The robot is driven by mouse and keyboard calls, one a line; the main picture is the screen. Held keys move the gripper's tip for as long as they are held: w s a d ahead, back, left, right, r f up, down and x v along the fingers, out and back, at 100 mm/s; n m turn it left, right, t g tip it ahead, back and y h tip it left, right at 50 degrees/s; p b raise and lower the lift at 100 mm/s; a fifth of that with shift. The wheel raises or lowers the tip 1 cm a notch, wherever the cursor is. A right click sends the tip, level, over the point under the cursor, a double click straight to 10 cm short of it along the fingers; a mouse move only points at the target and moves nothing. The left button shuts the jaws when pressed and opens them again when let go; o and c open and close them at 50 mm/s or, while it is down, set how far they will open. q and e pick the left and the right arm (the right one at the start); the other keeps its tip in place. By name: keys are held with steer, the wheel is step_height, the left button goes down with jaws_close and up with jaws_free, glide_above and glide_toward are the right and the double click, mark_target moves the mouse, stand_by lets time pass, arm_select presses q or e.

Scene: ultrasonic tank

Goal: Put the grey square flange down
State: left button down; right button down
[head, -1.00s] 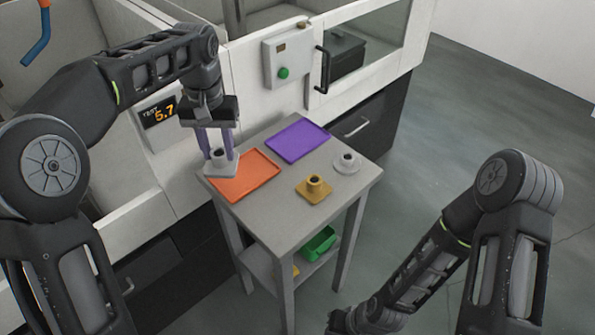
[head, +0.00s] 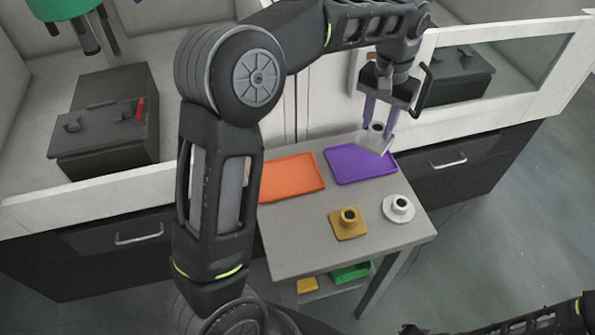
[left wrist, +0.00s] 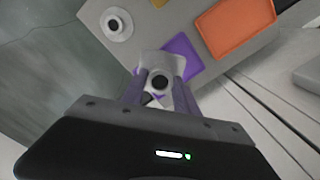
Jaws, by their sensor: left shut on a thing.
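The grey square flange (head: 375,143) is held by my left gripper (head: 380,118), whose purple fingers are shut on it. It hangs tilted at the back part of the purple tray (head: 350,166), apparently just above it; I cannot tell whether it touches. In the left wrist view the flange (left wrist: 161,66) sits between the fingers, with its dark bore facing the camera and the purple tray (left wrist: 184,50) partly hidden behind it. My right arm shows only at the lower right edge of the head view, and its gripper is not visible.
The orange tray (head: 292,177) lies empty at left on the grey table (head: 300,235). A yellow square flange (head: 348,226) and a white round flange (head: 398,209) stand nearer the front. A green bin (head: 350,272) is on the lower shelf. The white cabinet (head: 465,119) rises behind.

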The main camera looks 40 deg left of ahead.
arm_select(q)
steer(key=shift+s+a, duration=0.1)
steer(key=shift+a, duration=0.05)
steer(key=s+a+f+m+b, duration=0.1)
steer(key=s+a+m, duration=1.1)
steer(key=a, duration=0.3)
steer(key=shift+s+a+f+b, duration=0.2)
steer(key=shift+s+f+b, duration=0.1)
steer(key=shift+b, duration=0.1)
steer(key=shift+f, duration=3.1)
step_height(320, 180, down, 4)
steer(key=shift+r+p, duration=0.2)
steer(key=shift+p, duration=0.15)
